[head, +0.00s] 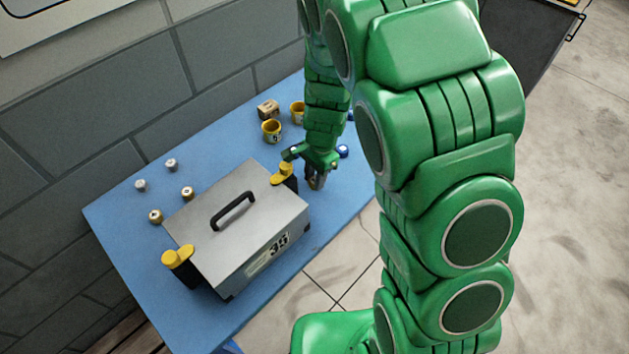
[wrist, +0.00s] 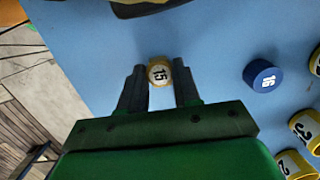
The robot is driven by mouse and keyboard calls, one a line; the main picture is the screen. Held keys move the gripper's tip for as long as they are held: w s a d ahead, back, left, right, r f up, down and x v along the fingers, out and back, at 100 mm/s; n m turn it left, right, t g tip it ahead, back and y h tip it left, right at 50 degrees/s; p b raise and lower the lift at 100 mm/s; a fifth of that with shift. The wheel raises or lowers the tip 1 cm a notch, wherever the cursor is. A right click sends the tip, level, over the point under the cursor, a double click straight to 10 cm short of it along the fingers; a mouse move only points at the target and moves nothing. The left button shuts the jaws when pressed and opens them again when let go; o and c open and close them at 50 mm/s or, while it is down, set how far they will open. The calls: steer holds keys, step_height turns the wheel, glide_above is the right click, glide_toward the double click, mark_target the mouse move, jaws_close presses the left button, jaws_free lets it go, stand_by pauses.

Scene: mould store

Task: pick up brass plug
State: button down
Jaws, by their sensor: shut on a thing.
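The brass plug (wrist: 159,72) is a small round piece with a brass-yellow rim and a white top marked 15. In the wrist view it sits between the fingertips of my gripper (wrist: 160,80), which are shut on it from both sides. In the head view my gripper (head: 316,178) points down over the blue table (head: 125,215), just right of the grey metal box. There the plug is mostly hidden by the fingers. I cannot tell whether it touches the table. Two other brass-coloured plugs (head: 187,193) stand left of the box.
The grey box (head: 240,225) with a black handle and yellow clamps stands close to my gripper. A blue piece (wrist: 263,75) marked 16 and several yellow cups (head: 271,131) are nearby. Two silver plugs (head: 171,165) stand at the back left. The table's right edge is near.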

steer(key=shift+r, duration=0.1)
steer(key=shift+r, duration=0.6)
steer(key=s+d+r, duration=0.3)
steer(key=s+r, duration=0.8)
steer(key=s, duration=0.2)
steer(key=shift+s+d+r, duration=0.25)
steer(key=shift+d+r, duration=0.05)
steer(key=shift+r, duration=0.1)
